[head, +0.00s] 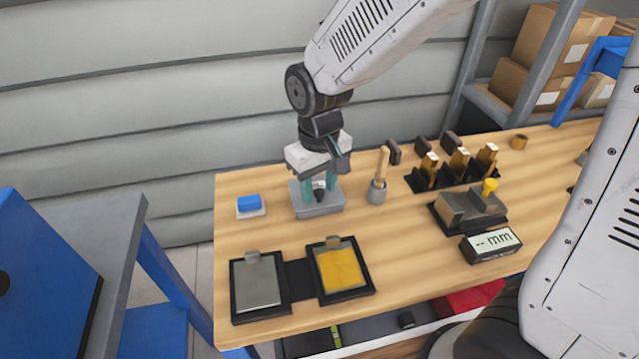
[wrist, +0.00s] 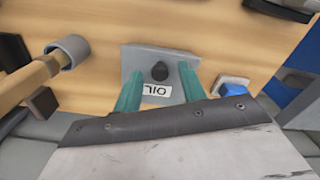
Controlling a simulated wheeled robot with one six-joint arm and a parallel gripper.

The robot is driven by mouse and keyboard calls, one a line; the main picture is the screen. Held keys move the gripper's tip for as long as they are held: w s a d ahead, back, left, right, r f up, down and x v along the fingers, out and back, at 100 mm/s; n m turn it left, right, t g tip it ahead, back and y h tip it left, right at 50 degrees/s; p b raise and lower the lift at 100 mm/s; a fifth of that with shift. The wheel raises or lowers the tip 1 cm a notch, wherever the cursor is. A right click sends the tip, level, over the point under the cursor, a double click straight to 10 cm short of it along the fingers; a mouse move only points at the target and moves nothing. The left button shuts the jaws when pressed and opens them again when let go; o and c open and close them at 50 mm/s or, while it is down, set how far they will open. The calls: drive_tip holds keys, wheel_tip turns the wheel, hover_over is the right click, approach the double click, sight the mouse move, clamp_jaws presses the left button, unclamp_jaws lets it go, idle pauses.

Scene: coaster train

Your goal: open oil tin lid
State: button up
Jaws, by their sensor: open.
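The oil tin (head: 318,208) is a grey box on the wooden table, toward its back left corner. In the wrist view the tin (wrist: 133,62) has a black knob (wrist: 160,71) on its lid and a white label (wrist: 154,90) reading OIL. The lid appears closed. My gripper (head: 325,184) points down over the tin with its teal fingers apart. In the wrist view my gripper (wrist: 157,88) has one finger on each side of the knob and label, with nothing held. I cannot tell exactly how far the fingertips are above the lid.
A grey cup (head: 377,195) with a wooden-handled tool stands just right of the tin. A blue block (head: 249,203) on a white pad lies to its left. Two framed plates (head: 258,284) (head: 342,268) lie in front.

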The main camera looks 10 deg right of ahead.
clamp_jaws()
drive_tip(key=shift+w, duration=0.1)
